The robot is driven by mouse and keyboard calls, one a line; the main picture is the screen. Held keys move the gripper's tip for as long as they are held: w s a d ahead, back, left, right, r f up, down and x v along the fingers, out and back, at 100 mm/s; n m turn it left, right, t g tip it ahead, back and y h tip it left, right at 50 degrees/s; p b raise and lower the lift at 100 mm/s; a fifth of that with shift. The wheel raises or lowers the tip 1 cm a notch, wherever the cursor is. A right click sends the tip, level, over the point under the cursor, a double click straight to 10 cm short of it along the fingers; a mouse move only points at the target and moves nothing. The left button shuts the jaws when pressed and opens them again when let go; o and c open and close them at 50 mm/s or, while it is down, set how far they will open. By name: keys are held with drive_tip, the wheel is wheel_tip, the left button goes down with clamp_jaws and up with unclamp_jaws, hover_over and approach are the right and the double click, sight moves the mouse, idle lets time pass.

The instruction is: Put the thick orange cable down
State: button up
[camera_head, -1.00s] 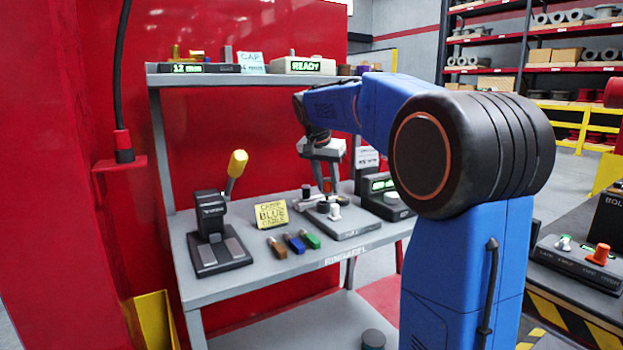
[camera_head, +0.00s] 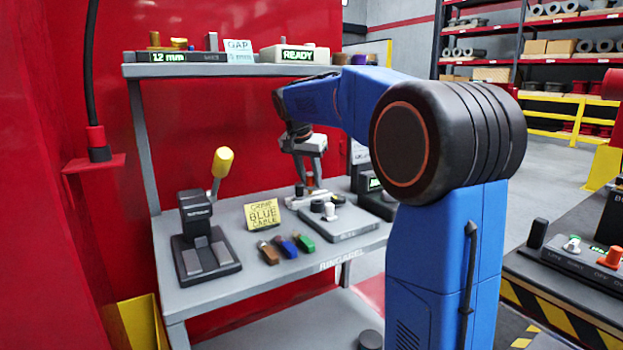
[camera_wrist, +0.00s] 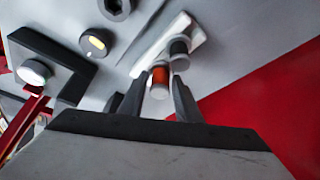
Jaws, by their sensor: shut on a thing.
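The thick orange cable (camera_wrist: 160,77) is a short orange-red cylinder with a pale end, held between the two dark fingers of my gripper (camera_wrist: 157,92) in the wrist view. In the head view the cable is a small orange spot (camera_head: 309,181) at the fingertips of my gripper (camera_head: 309,176), over the back of the grey bench (camera_head: 230,282). My gripper is shut on it. A pale holder with a dark-topped cylinder (camera_wrist: 179,50) is just beyond the cable in the wrist view. I cannot tell whether the cable touches the holder.
Brown (camera_head: 268,252), blue (camera_head: 287,247) and green (camera_head: 304,243) pieces lie at the bench front, by a yellow card (camera_head: 262,214) reading "BLUE CABLE". A black lever press (camera_head: 205,245) stands left. A grey plate with knobs (camera_head: 340,222) lies right of the pieces. A shelf (camera_head: 230,70) hangs above.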

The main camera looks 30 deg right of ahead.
sight(308, 176)
drive_tip(key=shift+f, duration=0.75)
drive_tip(key=o, duration=1.1)
drive_tip(key=shift+o, duration=0.2)
drive_tip(key=shift+r, duration=0.25)
drive_tip(key=v, duration=0.4)
drive_tip(key=shift+a, duration=0.25)
drive_tip(key=s+a, duration=0.6)
drive_tip(key=a, duration=0.3)
drive_tip(key=shift+s, duration=0.25)
drive_tip(key=shift+a+f, duration=0.1)
drive_tip(key=shift+s, duration=0.1)
